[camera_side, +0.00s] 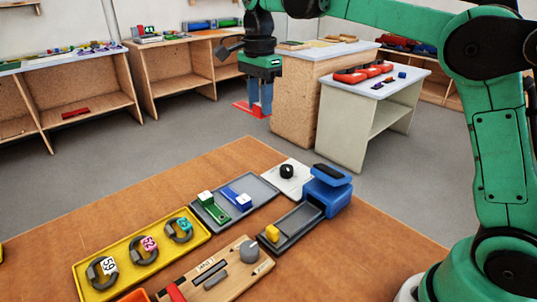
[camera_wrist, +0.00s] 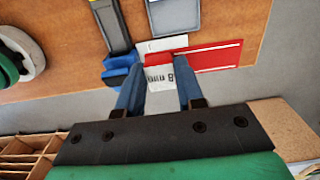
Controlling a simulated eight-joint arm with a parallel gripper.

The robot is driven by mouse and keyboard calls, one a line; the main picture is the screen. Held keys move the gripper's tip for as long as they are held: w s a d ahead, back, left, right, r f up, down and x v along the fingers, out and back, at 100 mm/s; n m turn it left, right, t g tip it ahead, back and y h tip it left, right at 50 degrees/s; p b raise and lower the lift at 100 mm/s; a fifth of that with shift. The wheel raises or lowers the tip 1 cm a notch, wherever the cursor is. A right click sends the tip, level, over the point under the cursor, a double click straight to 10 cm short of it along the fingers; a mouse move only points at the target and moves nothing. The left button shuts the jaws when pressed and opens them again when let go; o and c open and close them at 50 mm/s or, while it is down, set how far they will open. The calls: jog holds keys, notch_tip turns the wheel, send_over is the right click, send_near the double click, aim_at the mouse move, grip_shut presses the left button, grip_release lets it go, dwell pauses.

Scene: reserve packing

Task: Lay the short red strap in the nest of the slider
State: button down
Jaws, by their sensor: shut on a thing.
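My gripper (camera_side: 261,108) is raised high beyond the far edge of the table. Its blue fingers are shut on a flat red piece (camera_side: 243,107), also seen in the wrist view (camera_wrist: 215,57). A white printed part shows on it between the fingers; I cannot tell whether it is the short strap. The likely slider is a dark grey rail (camera_side: 291,229) with a yellow block (camera_side: 272,233) at its near end and a blue block (camera_side: 328,198) at its far end. I cannot make out its nest. A red bar (camera_side: 175,293) lies on a wooden board, cut off below.
The wooden board (camera_side: 236,279) also carries a grey bar and a round grey knob. A yellow tray (camera_side: 117,258) holds three numbered grey rings. A grey tray (camera_side: 264,187) holds green and blue pieces. A white pad (camera_side: 274,181) bears a black knob. Bare table lies at left.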

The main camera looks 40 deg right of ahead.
aim_at(262, 196)
notch_tip(262, 196, down, 20)
jog(key=shift+r, duration=0.2)
dwell(0.4)
jog(key=shift+f, duration=0.2)
jog(key=c, duration=0.5)
grip_release()
jog(key=shift+c, duration=0.2)
